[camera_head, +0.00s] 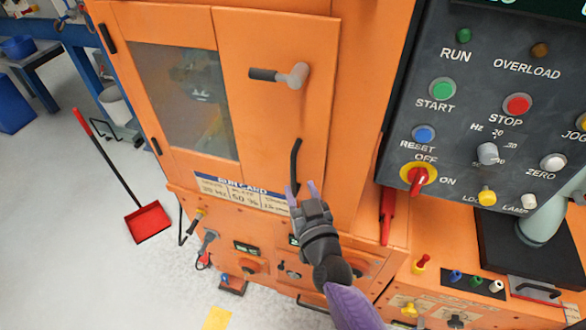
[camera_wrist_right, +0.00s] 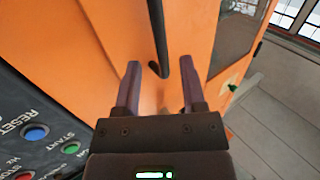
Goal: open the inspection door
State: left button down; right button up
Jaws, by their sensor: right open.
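The orange inspection door (camera_head: 235,70) stands shut on the machine front, with a dark window (camera_head: 185,95) in its left part. A grey lever latch with a black grip (camera_head: 275,75) sits high on the door's right side. A black bar handle (camera_head: 295,165) is lower on the same side. My right gripper (camera_head: 303,190) is open at the handle's lower end. In the right wrist view the handle (camera_wrist_right: 158,40) reaches down between the two spread fingers (camera_wrist_right: 160,88). I cannot tell whether they touch it. My left gripper is not in view.
A dark control panel (camera_head: 480,110) with buttons and a red switch stands close to the right of the door. A lower orange ledge with knobs and small displays (camera_head: 245,248) juts out below. A red dustpan (camera_head: 148,222) lies on the open floor at left.

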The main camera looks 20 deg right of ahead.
aim_at(294, 176)
jog(key=w+b, duration=0.1)
jog(key=w, duration=0.4)
jog(key=shift+w, duration=0.25)
grip_shut()
jog(key=shift+f, duration=0.1)
dwell(0.6)
dwell(0.4)
